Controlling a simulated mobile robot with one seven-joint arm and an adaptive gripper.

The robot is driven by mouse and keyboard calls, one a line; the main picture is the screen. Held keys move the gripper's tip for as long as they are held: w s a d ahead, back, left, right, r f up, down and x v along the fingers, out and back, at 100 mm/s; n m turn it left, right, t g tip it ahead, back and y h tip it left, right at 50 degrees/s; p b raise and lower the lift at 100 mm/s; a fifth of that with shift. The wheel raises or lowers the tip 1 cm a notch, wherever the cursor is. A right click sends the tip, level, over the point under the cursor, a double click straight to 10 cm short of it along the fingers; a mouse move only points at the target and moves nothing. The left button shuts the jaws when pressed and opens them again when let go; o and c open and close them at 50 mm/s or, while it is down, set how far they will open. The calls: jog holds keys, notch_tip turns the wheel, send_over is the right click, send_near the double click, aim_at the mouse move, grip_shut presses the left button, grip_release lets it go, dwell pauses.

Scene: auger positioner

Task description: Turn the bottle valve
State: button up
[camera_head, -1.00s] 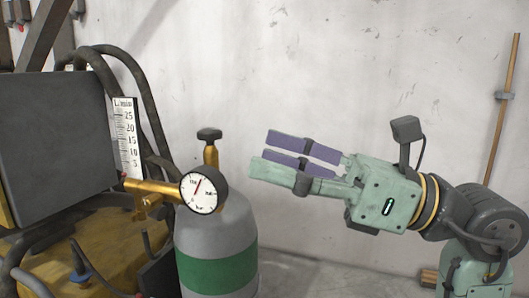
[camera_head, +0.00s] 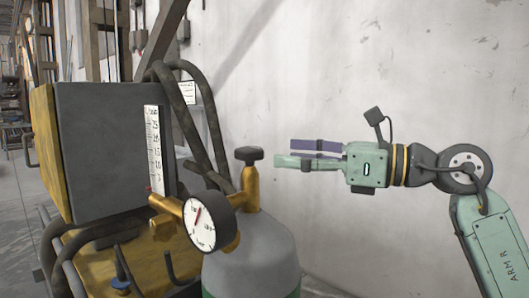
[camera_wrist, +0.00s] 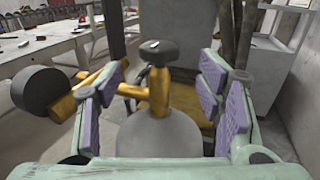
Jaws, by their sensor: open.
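The bottle valve (camera_head: 249,155) is a dark knob on a gold stem on top of a grey gas bottle (camera_head: 255,250). A round white gauge (camera_head: 203,222) sits on the gold fitting at its left. My gripper (camera_head: 284,154) points left, with a clear gap between its fingertips and the knob in the head view. In the wrist view the knob (camera_wrist: 158,52) stands ahead, between the spread purple-padded fingers (camera_wrist: 165,95). My gripper is open and holds nothing.
A dark box (camera_head: 105,138) with a flow scale (camera_head: 154,152) and thick hoses (camera_head: 190,125) stands left of the bottle on a yellow base. The pale wall (camera_head: 330,70) is behind. Long tables (camera_wrist: 55,50) show at left in the wrist view.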

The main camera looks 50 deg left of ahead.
aim_at(262, 153)
jog(key=p+x, duration=0.1)
jog(key=x, duration=0.8)
jog(key=shift+d, duration=0.1)
jog(key=shift+c, duration=0.3)
jog(key=c, duration=1.1)
